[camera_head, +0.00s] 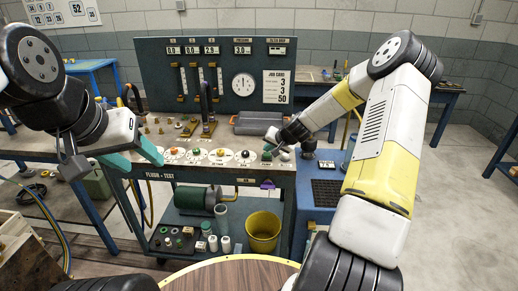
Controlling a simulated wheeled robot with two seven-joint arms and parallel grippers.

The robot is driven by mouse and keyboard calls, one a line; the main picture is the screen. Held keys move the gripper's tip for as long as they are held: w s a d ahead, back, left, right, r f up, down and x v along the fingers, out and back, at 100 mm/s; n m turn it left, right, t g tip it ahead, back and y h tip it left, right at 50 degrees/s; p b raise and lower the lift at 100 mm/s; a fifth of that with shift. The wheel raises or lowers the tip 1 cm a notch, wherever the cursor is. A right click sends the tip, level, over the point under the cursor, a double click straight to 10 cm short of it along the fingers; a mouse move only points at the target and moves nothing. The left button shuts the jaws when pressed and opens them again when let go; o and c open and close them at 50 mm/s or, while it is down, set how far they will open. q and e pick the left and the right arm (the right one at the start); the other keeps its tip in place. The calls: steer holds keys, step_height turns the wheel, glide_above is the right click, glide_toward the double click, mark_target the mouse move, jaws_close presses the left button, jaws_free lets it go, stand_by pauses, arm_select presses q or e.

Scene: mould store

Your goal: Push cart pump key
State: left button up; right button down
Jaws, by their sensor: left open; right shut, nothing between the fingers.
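The cart (215,170) is a dark blue-grey test bench with an upright gauge panel, and its front edge reads "FLUSH + TEST". A row of coloured keys and knobs sits on its sloping front. At the right end of the row is a green key (267,154) above a small label, which may be the pump key; the label is too small to read surely. My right gripper (272,138) is shut and empty, just above and behind that key; I cannot tell whether it touches. My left gripper (142,160), with teal fingers, is open and empty at the cart's left front.
A purple item (267,184) hangs at the front. A round wooden top (230,276) lies nearest me. A blue unit (318,190) stands to the right; open floor lies beyond.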

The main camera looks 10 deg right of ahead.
mark_target(268, 155)
steer(key=shift+f, duration=0.45)
stand_by(0.4)
steer(key=shift+r, duration=0.9)
steer(key=shift+r, duration=3.05)
